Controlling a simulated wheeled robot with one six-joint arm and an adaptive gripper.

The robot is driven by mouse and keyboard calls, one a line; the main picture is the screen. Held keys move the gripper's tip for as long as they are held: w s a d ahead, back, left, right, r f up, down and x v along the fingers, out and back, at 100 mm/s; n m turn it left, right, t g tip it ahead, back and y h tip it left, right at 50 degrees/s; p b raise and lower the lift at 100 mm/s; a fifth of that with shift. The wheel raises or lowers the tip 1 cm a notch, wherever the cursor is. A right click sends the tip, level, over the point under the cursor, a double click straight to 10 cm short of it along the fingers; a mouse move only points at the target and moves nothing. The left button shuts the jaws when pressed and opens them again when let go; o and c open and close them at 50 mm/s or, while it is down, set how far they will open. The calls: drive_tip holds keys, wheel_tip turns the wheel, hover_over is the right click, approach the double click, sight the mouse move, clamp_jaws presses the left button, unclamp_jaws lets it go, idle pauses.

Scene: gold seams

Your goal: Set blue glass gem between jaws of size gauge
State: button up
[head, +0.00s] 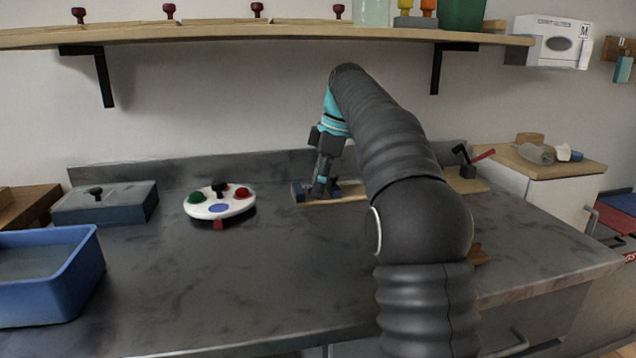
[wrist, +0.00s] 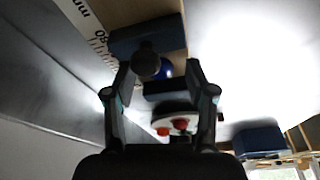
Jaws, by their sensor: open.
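The size gauge is a pale wooden board (head: 350,191) with blue jaws, at the back of the bench. In the wrist view its ruler (wrist: 88,22) shows beside one blue jaw (wrist: 128,40) and the other blue jaw (wrist: 160,90). The blue glass gem (wrist: 167,69) lies between these jaws, partly hidden by a dark round knob (wrist: 145,64). I cannot tell whether it touches either jaw. My gripper (wrist: 161,78) is open, with its fingers spread on either side of the gem and knob. In the head view my gripper (head: 321,190) is low at the gauge and hides part of it.
A white round palette (head: 240,208) with green, red and black pieces stands left of the gauge. A blue tub (head: 50,301) and a grey-blue lidded box (head: 122,205) are at the left. A shelf (head: 270,34) hangs above. The front middle of the bench is clear.

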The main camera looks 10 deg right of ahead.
drive_tip(key=shift+d+r, duration=0.1)
drive_tip(key=shift+r, duration=0.4)
drive_tip(key=p+v, duration=0.1)
drive_tip(key=v, duration=0.2)
drive_tip(key=shift+p, duration=0.3)
drive_tip(key=s+d, duration=0.1)
drive_tip(key=d, duration=0.2)
drive_tip(key=s+d, duration=0.1)
drive_tip(key=d, duration=0.3)
drive_tip(key=s+d, duration=0.1)
drive_tip(key=d, duration=0.3)
drive_tip(key=shift+d+f, duration=0.2)
drive_tip(key=shift+f, duration=0.2)
